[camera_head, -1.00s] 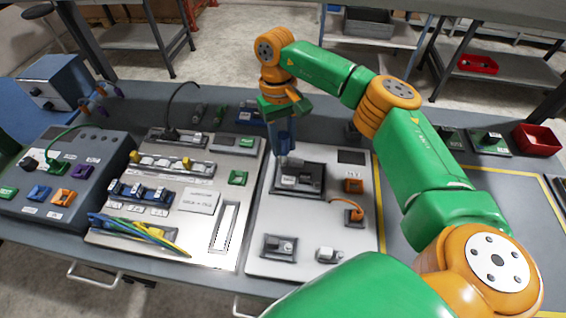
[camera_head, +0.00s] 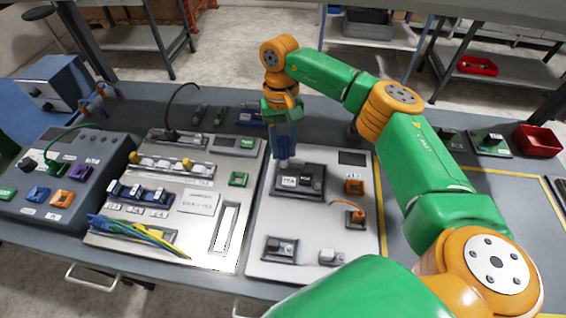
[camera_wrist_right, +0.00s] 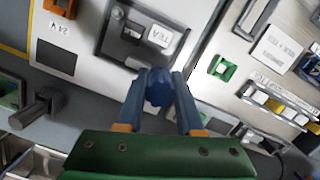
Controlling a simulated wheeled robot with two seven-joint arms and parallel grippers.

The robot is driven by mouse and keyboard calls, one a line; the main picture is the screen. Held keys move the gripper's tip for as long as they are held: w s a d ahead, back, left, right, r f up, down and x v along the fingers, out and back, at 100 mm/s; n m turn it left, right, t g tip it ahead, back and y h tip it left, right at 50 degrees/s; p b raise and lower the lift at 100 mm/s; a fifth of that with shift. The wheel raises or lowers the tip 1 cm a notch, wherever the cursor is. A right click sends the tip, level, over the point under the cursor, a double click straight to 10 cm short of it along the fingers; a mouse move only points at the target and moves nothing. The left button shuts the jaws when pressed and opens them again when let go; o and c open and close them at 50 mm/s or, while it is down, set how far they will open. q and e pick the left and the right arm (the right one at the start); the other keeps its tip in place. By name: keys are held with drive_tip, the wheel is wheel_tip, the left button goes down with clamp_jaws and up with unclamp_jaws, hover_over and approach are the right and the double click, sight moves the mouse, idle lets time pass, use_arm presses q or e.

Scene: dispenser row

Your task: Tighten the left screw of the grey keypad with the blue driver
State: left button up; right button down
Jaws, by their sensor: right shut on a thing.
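The grey keypad (camera_head: 313,169) is a dark grey plate with a light labelled block and a dark block, on the white right-hand panel. It also shows in the right wrist view (camera_wrist_right: 106,46). My right gripper (camera_head: 283,140) is shut on the blue driver and points down at the keypad's far left corner. The blue driver (camera_wrist_right: 158,88) sits between the fingers in the wrist view. The driver's lower end is near the plate's edge; I cannot tell whether it touches a screw. The left screw is not clearly visible. My left gripper is not in view.
An orange block (camera_head: 354,186) and a dark socket with an orange cable (camera_head: 355,216) are right of the keypad. Another silver panel (camera_head: 205,235) with switches and cables lies to the left. The yellow-marked grey area (camera_head: 430,205) is partly covered by my right arm.

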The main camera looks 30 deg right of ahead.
drive_tip(key=m, duration=0.6)
drive_tip(key=shift+t+y, duration=0.3)
drive_tip(key=shift+y, duration=0.1)
drive_tip(key=m, duration=0.5)
drive_tip(key=shift+m+t, duration=0.3)
drive_tip(key=shift+t, duration=0.1)
drive_tip(key=m+t, duration=0.1)
drive_tip(key=m, duration=0.5)
drive_tip(key=shift+w, duration=0.1)
drive_tip(key=m, duration=0.3)
drive_tip(key=shift+f+m, duration=0.1)
drive_tip(key=shift+m, duration=0.2)
drive_tip(key=m, duration=0.3)
drive_tip(key=shift+t, duration=0.4)
